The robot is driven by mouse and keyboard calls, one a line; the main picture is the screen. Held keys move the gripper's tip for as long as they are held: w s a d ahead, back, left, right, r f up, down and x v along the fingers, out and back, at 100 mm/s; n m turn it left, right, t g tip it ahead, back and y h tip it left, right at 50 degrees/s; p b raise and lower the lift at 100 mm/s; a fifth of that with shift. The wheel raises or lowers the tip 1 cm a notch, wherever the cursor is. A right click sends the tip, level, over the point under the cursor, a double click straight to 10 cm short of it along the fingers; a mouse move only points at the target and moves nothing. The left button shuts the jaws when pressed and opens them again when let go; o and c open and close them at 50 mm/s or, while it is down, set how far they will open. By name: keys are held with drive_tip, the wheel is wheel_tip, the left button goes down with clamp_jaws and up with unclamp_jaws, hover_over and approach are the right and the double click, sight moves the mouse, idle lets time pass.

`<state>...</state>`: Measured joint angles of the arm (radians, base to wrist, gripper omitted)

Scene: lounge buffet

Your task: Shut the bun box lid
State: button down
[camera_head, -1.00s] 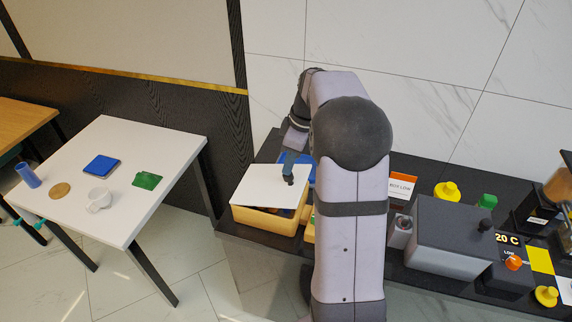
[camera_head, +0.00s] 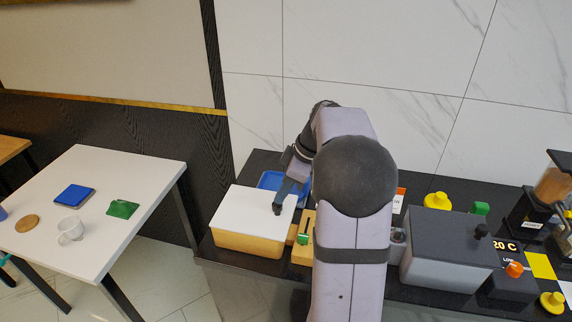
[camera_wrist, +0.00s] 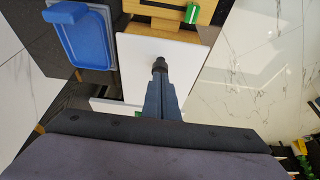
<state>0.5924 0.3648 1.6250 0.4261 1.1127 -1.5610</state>
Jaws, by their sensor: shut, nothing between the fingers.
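The bun box (camera_head: 247,244) is a yellow box with a white lid (camera_head: 245,215) on the dark counter. In the head view the lid lies flat over the box top, and I see no clear gap along the front edge. In the wrist view the white lid (camera_wrist: 190,70) lies below my gripper (camera_wrist: 159,68), with a strip of the yellow box showing at its edge. My gripper (camera_head: 277,208) is shut and empty, with its tip at the lid's right part, touching it or just above it. The box's inside is hidden.
A blue tray (camera_head: 270,181) lies behind the box, and a wooden block with a green piece (camera_head: 303,239) stands to its right. A grey-lidded container (camera_head: 443,250) stands further right. A white table (camera_head: 130,180) with a cup (camera_head: 70,230) is at left.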

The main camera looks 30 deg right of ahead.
drive_tip(key=v, duration=1.3)
drive_tip(key=shift+w+a+r, duration=0.15)
drive_tip(key=shift+r, duration=0.05)
drive_tip(key=shift+f, duration=0.1)
drive_tip(key=s+a+f+m+g+h, duration=0.1)
drive_tip(key=s+a+f+m, duration=0.1)
drive_tip(key=a+f, duration=0.35)
drive_tip(key=s+a+f+m+g, duration=0.1)
drive_tip(key=s+a+f+m, duration=0.15)
drive_tip(key=a+f, duration=0.3)
drive_tip(key=s+a+f+m+g+h, duration=0.15)
drive_tip(key=s+a+f+m, duration=0.35)
drive_tip(key=s+a+f, duration=0.7)
wheel_tip(320, 180, down, 32)
drive_tip(key=d+b, duration=0.2)
drive_tip(key=b, duration=3.1)
drive_tip(key=shift+s+d+h, duration=0.25)
drive_tip(key=shift+s+h, duration=0.05)
drive_tip(key=shift+h, duration=0.05)
